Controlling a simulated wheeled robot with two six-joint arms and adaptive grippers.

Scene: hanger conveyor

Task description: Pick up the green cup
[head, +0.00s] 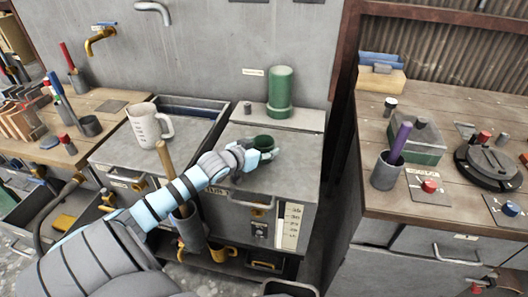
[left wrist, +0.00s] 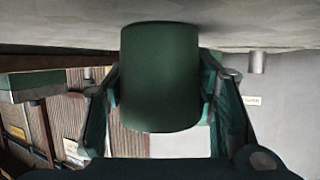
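The green cup (head: 263,142) stands on the grey top of the middle cabinet, at the end of my left arm in the head view. In the left wrist view the cup (left wrist: 160,78) fills the space between the two fingers, and the picture is upside down. My left gripper (head: 266,151) has one finger on each side of the cup, and both pads look pressed against its wall. The cup looks upright at the grey surface; I cannot tell whether there is a gap under it. My right gripper is in neither view.
A green cylinder (head: 280,91) stands on a ledge behind the cup. A white measuring jug (head: 148,126) stands to the left. The wooden bench on the right holds a grey holder (head: 387,171) with a purple-handled tool. The cabinet top right of the cup is clear.

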